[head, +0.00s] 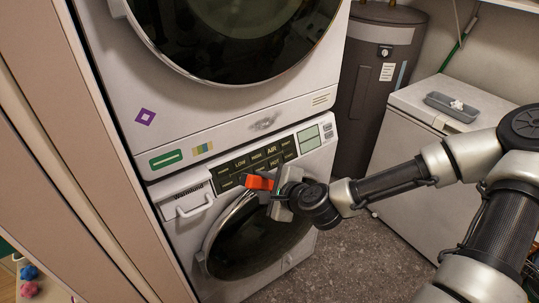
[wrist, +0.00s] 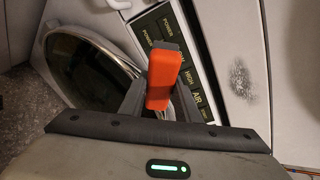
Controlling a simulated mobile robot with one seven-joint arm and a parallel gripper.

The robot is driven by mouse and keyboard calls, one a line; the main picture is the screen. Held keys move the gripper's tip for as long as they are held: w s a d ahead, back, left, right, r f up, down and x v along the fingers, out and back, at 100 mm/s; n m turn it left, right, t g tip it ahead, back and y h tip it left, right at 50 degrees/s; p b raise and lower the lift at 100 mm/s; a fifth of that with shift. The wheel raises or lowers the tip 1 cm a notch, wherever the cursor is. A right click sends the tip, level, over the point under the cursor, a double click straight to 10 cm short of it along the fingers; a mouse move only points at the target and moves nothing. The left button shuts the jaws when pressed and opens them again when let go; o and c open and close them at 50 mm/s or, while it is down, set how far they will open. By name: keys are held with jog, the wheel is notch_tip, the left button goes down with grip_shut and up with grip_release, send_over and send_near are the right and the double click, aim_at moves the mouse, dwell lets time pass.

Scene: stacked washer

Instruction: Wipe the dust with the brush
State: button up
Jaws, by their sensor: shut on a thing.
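A grey smudge of dust (head: 265,123) lies on the white front panel below the upper machine's round door. It also shows in the wrist view (wrist: 241,78), to the right of my gripper. My gripper (head: 272,184) is in front of the lower machine's control panel, below the dust and apart from it. It is shut on the brush (head: 260,183), of which an orange part shows. In the wrist view the orange brush (wrist: 163,80) stands between the two dark fingers (wrist: 158,100). Its bristles cannot be made out.
The lower machine's control panel (head: 284,149) and round door (head: 250,240) are close behind my gripper. A white drawer handle (head: 196,206) sticks out at left. A white chest (head: 420,150) with a grey tray (head: 440,102) and a dark tank (head: 375,75) stand at right.

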aim_at(287, 117)
jog(key=w+r+m+t, duration=0.1)
jog(key=r, duration=0.2)
jog(key=w+d+r+m+t+h+b, duration=0.1)
jog(key=r+m+t, duration=0.1)
jog(key=w+d+r+m+t+h, duration=0.1)
jog(key=r, duration=0.2)
jog(key=shift+w+r+b, duration=0.3)
jog(key=shift+w, duration=0.05)
jog(key=shift+w+a+b, duration=0.1)
jog(key=shift+w+a, duration=0.45)
jog(key=shift+w, duration=0.3)
jog(key=shift+w+a+b, duration=0.15)
jog(key=shift+w+a, duration=0.35)
jog(key=shift+w, duration=0.3)
jog(key=shift+w+a+b, duration=0.1)
jog(key=shift+w+a, duration=0.45)
jog(key=shift+w, duration=0.3)
jog(key=shift+w+a, duration=0.5)
jog(key=shift+w, duration=0.25)
jog(key=shift+w+d, duration=0.45)
jog(key=shift+d, duration=0.3)
jog(key=shift+w+d, duration=0.45)
jog(key=shift+d, duration=0.3)
jog(key=shift+w+d, duration=1)
jog(key=shift+d, duration=0.4)
jog(key=shift+w+d, duration=1)
jog(key=shift+d, duration=0.45)
jog(key=shift+w+d, duration=1)
jog(key=shift+d, duration=0.4)
jog(key=shift+a, duration=0.1)
